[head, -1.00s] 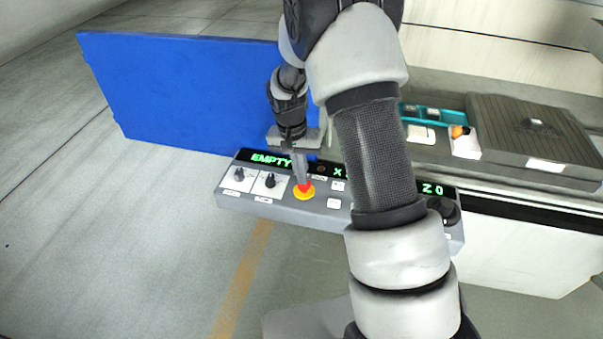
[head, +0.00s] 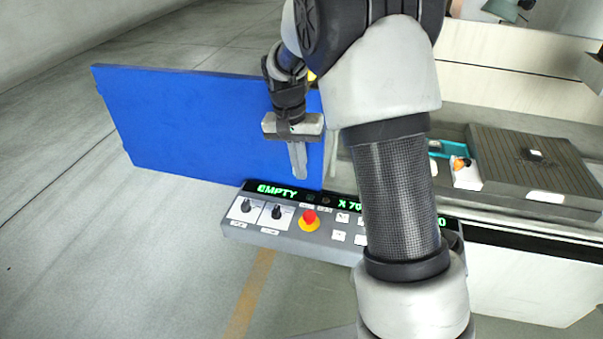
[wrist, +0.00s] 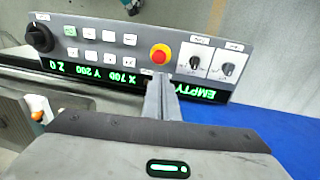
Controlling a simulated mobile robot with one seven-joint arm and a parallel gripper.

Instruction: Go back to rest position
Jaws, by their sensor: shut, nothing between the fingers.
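My gripper (head: 298,160) is shut and empty. In the head view it hangs above the back edge of the grey control panel (head: 290,242), in front of the blue board, apart from the red button. The red emergency button (head: 309,219) on its yellow collar stands on the panel, right of two black knobs. In the wrist view, my gripper's fingers (wrist: 161,98) point toward the panel, and the red button (wrist: 160,56) shows just beyond their tips. The green display (head: 277,190) reads EMPTY. My arm hides the right part of the panel in the head view.
A blue board (head: 200,125) stands upright behind the panel. At the right, a ribbed grey block (head: 535,160) and a teal tray (head: 448,150) rest on the machine bed. The floor at the left is clear.

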